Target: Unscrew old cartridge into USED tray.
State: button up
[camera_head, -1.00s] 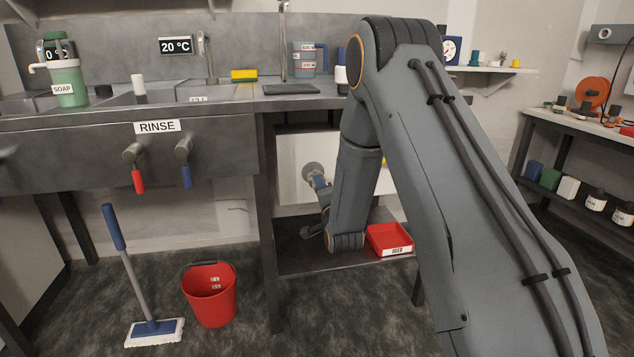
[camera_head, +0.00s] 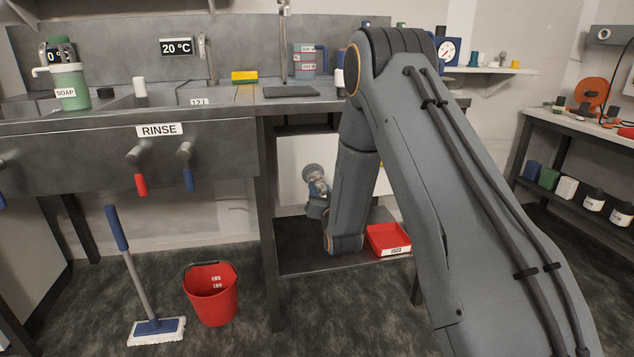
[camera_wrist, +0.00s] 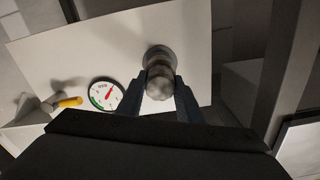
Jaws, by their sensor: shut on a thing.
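The old cartridge (camera_wrist: 159,82) is a grey rounded piece, seen end-on against a white panel, with a grey round fitting (camera_wrist: 158,54) at its far end. My gripper (camera_wrist: 161,92) has one dark finger on each side of it and is shut on it. In the head view the cartridge end (camera_head: 318,175) shows under the bench, in front of the white panel, partly covered by my gripper. I cannot tell how far it is threaded in. The red tray labelled USED (camera_head: 390,250) sits on the lower shelf, right of my wrist.
A pressure gauge (camera_wrist: 105,94) and a yellow-handled valve (camera_wrist: 69,102) are on the panel, left of the cartridge. A bench leg (camera_head: 267,215) stands left of my wrist. The lower shelf (camera_head: 300,262) has bare room left of the tray. A red bucket (camera_head: 211,297) stands on the floor.

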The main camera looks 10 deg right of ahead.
jog(key=n, duration=0.6)
jog(key=shift+p, duration=0.4)
jog(key=n, duration=0.5)
jog(key=shift+p, duration=0.35)
jog(key=o, duration=1.2)
